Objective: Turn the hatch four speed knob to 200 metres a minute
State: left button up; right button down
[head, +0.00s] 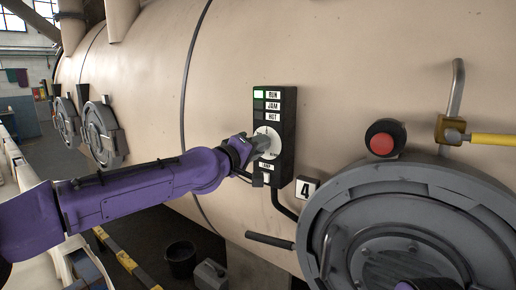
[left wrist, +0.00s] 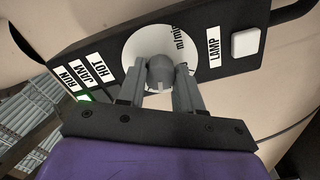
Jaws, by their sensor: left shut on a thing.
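The hatch four speed knob (left wrist: 160,70) is a grey round knob on a white dial (left wrist: 133,45) marked m/min, seen in the left wrist view. The dial (head: 274,136) sits on a black control box (head: 287,110) beside the number 4 plate (head: 305,188). My left gripper (left wrist: 172,88) is shut on the knob, a finger on each side. In the head view my left gripper (head: 262,144) covers the knob and part of the dial. The dial's numbers and the knob's setting cannot be read. My right gripper is not clearly in view.
The box has RUN (head: 272,94), JAM and HOT lamps; RUN glows green. A LAMP button (left wrist: 246,42) is below the dial. A red button (head: 382,144), a large round hatch (head: 410,225) and a yellow-handled lever (head: 490,140) are to the right. A bucket (head: 181,259) stands on the floor.

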pick_arm(q)
jog(key=shift+n, duration=2.2)
jog(key=o, duration=1)
jog(key=shift+a, duration=0.1)
jog(key=shift+o, duration=0.2)
jog(key=b+v, duration=0.3)
jog(key=v, duration=0.7)
jog(key=shift+s+a+b, duration=0.15)
jog(key=shift+s+b, duration=0.05)
jog(key=shift+b, duration=0.2)
